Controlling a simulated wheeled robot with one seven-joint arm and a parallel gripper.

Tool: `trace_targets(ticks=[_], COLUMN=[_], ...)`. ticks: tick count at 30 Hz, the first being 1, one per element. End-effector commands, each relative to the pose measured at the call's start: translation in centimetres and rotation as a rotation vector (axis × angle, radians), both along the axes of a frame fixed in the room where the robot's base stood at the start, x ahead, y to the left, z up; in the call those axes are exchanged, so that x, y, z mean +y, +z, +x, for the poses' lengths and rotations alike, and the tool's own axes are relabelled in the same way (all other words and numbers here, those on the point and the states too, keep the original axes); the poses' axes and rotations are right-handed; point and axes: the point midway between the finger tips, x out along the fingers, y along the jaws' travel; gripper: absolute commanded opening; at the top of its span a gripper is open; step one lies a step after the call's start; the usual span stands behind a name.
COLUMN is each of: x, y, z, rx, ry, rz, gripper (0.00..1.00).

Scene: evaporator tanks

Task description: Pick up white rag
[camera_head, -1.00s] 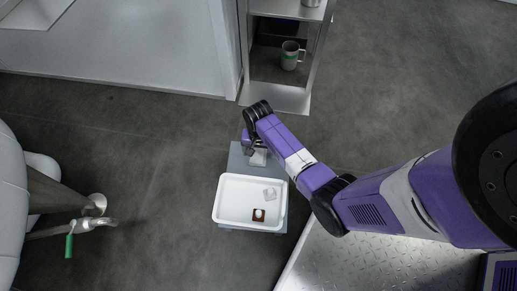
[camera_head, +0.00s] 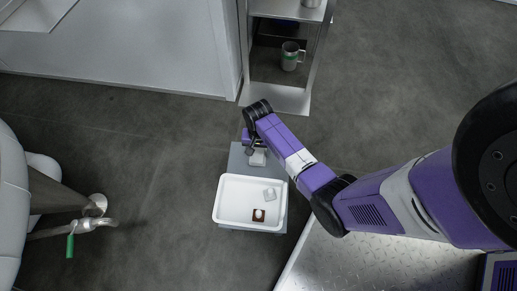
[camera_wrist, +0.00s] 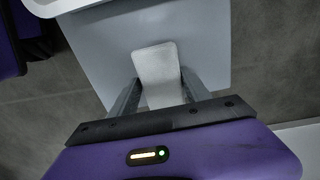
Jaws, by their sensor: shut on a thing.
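The white rag (camera_wrist: 156,66) is a pale, flat, roughly rectangular piece seen over the grey stand top in the wrist view. My gripper (camera_wrist: 160,88) has its two fingers on either side of the rag's lower part and is shut on it. In the head view the rag (camera_head: 258,158) shows as a small light patch beside my gripper (camera_head: 251,150), just behind the white tray. I cannot tell whether the rag still touches the stand.
A white tray (camera_head: 233,211) sits on the grey stand (camera_head: 237,160) and holds a small clear item and a brown item with a white top. A steel shelf (camera_head: 275,98) with a mug (camera_head: 291,56) stands beyond. A tank valve with a green handle (camera_head: 70,246) is at left.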

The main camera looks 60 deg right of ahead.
Motion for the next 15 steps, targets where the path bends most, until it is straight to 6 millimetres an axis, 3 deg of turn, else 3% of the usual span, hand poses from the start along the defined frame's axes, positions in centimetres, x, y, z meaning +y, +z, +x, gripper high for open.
trace_targets(ticks=[5,15], x=[0.0,0.0], y=[3.2,12.4], z=[0.0,0.1], rx=[-0.002,-0.003], ry=[0.000,0.001], rz=[-0.001,-0.002], gripper=[0.14,0.14])
